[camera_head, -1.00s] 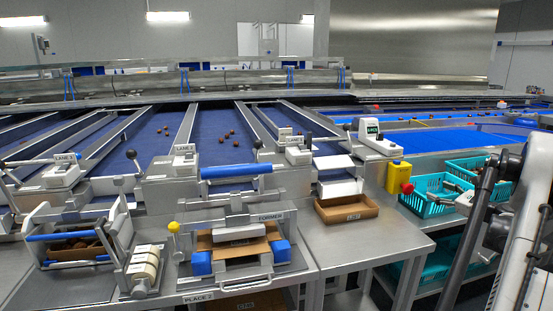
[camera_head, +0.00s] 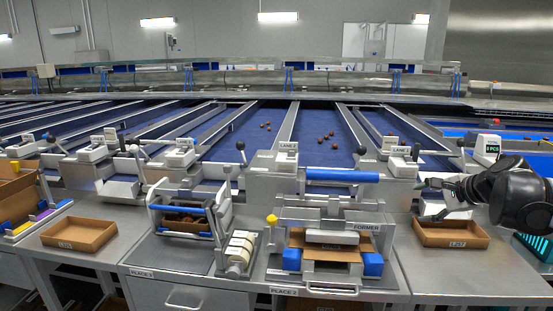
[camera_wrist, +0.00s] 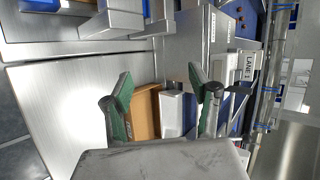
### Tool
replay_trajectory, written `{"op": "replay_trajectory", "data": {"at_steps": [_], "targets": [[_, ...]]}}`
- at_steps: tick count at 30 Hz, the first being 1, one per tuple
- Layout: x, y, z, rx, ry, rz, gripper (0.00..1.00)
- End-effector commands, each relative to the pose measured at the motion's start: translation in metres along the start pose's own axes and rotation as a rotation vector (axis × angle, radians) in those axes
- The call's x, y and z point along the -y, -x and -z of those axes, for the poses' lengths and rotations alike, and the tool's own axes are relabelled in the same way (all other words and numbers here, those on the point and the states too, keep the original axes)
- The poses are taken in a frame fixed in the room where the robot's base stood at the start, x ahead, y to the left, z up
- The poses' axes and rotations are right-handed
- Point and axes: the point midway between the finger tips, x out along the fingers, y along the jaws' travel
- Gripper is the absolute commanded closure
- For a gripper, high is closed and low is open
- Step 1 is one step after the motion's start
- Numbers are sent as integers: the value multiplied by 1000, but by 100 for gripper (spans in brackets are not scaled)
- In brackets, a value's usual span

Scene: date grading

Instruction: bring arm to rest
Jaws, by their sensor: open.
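My gripper (camera_head: 432,190) is at the right in the head view, above the cardboard tray at the right end of the bench. In the wrist view my gripper (camera_wrist: 160,92) shows two green-padded fingers spread wide apart, with nothing between them. Beyond the fingers are the cardboard tray (camera_wrist: 146,112) and a white chute (camera_wrist: 172,114). The arm is bent, with its dark wrist at the right edge of the head view.
The cardboard tray (camera_head: 450,234) stands on the steel bench below my gripper. The former (camera_head: 330,222) with blue blocks is to its left. Lane levers and boxes (camera_head: 402,166) stand behind. Bare bench top (camera_head: 470,277) lies in front of the tray.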

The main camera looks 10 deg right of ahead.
Motion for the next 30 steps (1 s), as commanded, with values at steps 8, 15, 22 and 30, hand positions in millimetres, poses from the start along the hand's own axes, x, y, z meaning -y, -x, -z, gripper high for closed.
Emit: {"op": "replay_trajectory", "data": {"at_steps": [8,15,22,30], "targets": [[-38,22,-119,24,405,-132,44],[-87,49,-193,48,768,-222,44],[-141,78,-242,70,1127,-287,44],[-195,102,-270,88,1481,-332,44]]}}
